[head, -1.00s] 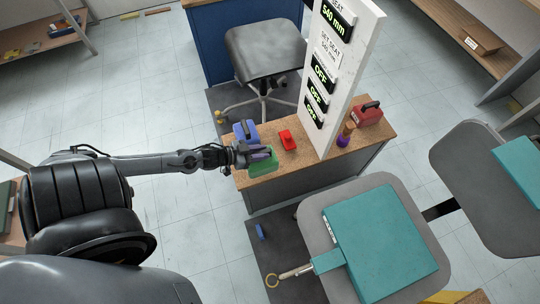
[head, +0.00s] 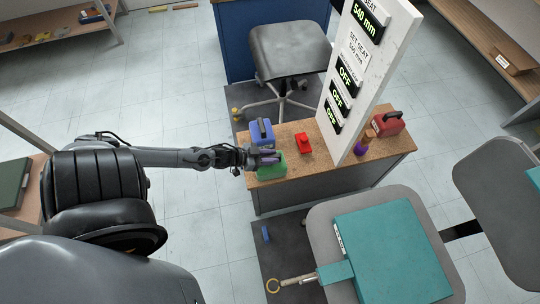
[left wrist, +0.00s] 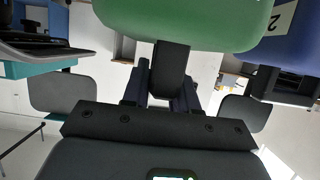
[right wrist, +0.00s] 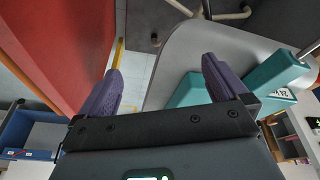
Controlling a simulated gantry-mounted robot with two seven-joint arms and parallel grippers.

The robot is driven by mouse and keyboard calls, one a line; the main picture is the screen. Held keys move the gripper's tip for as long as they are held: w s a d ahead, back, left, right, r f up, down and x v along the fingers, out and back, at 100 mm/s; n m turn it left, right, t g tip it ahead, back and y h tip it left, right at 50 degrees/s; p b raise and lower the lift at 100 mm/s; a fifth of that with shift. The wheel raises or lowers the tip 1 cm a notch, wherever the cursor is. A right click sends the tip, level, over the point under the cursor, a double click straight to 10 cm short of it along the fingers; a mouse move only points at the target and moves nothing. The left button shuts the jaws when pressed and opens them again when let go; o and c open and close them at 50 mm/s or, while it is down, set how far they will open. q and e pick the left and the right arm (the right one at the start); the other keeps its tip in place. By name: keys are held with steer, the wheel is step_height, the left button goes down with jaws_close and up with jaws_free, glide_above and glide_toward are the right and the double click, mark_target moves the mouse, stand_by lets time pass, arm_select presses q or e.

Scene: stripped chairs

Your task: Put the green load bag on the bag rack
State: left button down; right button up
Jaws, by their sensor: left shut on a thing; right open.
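The green load bag (head: 272,166) is at the left front end of the wood-topped bench in the head view. My left gripper (head: 262,157) is shut on it, with the arm reaching in from the left. In the left wrist view the green bag (left wrist: 185,20) fills the top, and its dark handle sits between the fingers (left wrist: 165,82). I cannot tell if the bag touches the bench top. My right gripper (right wrist: 162,72) is open and empty in the right wrist view; it is out of the head view. I cannot tell for sure which furniture is the bag rack.
A blue bag (head: 262,134) stands just behind the green one. A red block (head: 303,143), a white display panel (head: 362,75) and a red bag (head: 388,123) share the bench (head: 290,172). A grey seat with a teal block (head: 390,250) is at front right. Floor lies open left.

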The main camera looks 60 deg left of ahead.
arm_select(q)
steer(key=shift+w+r, duration=0.25)
steer(key=c, duration=1.2)
jaws_free()
steer(key=shift+s+f, duration=0.2)
steer(key=shift+f, duration=0.05)
steer(key=o, duration=0.3)
steer(key=shift+w+a, duration=0.1)
steer(key=shift+a, duration=0.05)
steer(key=shift+s+r, duration=0.2)
steer(key=p+v, duration=0.5)
steer(key=v, duration=0.6)
steer(key=w+d+r+n+g+y, duration=0.15)
steer(key=w+d+g+y, duration=0.25)
steer(key=d, duration=0.9)
steer(key=s+d+r+g, duration=0.1)
steer(key=d+r, duration=0.2)
steer(key=s+d+r+g, duration=0.1)
steer(key=d+r+g, duration=0.1)
steer(key=d+r, duration=0.2)
steer(key=s+d+r+g+h, duration=0.1)
steer(key=d+r+g, duration=0.1)
steer(key=d+r, duration=0.2)
steer(key=shift+s+r+m, duration=0.15)
steer(key=shift+s+m, duration=0.2)
